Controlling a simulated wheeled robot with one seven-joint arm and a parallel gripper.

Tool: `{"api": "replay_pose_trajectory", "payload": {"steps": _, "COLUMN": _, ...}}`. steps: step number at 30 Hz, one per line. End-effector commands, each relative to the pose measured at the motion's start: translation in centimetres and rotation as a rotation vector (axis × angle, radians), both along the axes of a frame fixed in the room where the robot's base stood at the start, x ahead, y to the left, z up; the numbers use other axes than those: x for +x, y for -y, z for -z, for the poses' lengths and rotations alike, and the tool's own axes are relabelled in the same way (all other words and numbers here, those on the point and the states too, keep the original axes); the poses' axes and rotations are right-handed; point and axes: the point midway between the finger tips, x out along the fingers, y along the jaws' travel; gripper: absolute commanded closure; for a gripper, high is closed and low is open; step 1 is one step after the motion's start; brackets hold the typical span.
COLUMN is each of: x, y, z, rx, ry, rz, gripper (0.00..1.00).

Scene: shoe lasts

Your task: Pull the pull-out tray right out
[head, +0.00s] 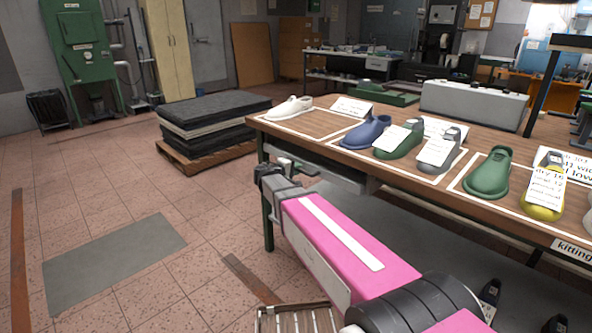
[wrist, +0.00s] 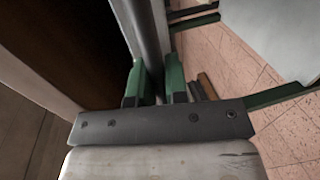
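The pull-out tray (head: 335,174) is a grey, shallow tray under the wooden table top at the table's left end. My gripper (head: 285,164) is at its left side, just below the table top. In the wrist view the two green fingers of my gripper (wrist: 154,84) stand on either side of a long grey bar (wrist: 147,30), which looks like the tray's front edge or handle. The bar fills the gap between the fingers, so the gripper looks shut on it. My arm hides part of the tray's lower front.
The wooden table (head: 318,131) carries several shoe lasts and paper cards. A pallet with stacked dark slabs (head: 212,125) stands behind and to the left. The tiled floor to the left is open, with a flat grey mat (head: 112,262).

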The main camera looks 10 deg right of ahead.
Motion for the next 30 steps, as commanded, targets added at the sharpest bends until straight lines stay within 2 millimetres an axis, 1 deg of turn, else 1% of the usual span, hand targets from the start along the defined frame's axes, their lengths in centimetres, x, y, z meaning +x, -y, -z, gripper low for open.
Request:
{"api": "replay_pose_trajectory", "payload": {"steps": 5, "x": -0.3, "y": -0.3, "z": 0.0, "rx": 0.001, "ry": -0.001, "rz": 0.000, "gripper": 1.00}}
{"api": "replay_pose_trajectory", "payload": {"steps": 8, "x": -0.9, "y": -1.0, "z": 0.0, "rx": 0.001, "ry": 0.000, "rz": -0.001, "gripper": 1.00}}
{"api": "replay_pose_trajectory", "payload": {"steps": 11, "x": -1.9, "y": -2.3, "z": 0.0, "rx": 0.001, "ry": 0.000, "rz": -0.002, "gripper": 1.00}}
{"api": "replay_pose_trajectory", "payload": {"steps": 14, "x": -3.4, "y": -4.1, "z": 0.0, "rx": 0.001, "ry": 0.000, "rz": -0.003, "gripper": 1.00}}
{"api": "replay_pose_trajectory", "payload": {"steps": 17, "x": -5.2, "y": -6.4, "z": 0.0, "rx": 0.000, "ry": -0.002, "rz": -0.004, "gripper": 1.00}}
{"api": "replay_pose_trajectory", "payload": {"steps": 24, "x": -9.8, "y": -12.3, "z": 0.0, "rx": 0.002, "ry": -0.001, "rz": -0.005, "gripper": 1.00}}
{"api": "replay_pose_trajectory", "payload": {"steps": 30, "x": -13.5, "y": -17.0, "z": 0.1, "rx": 0.001, "ry": -0.002, "rz": -0.005, "gripper": 1.00}}
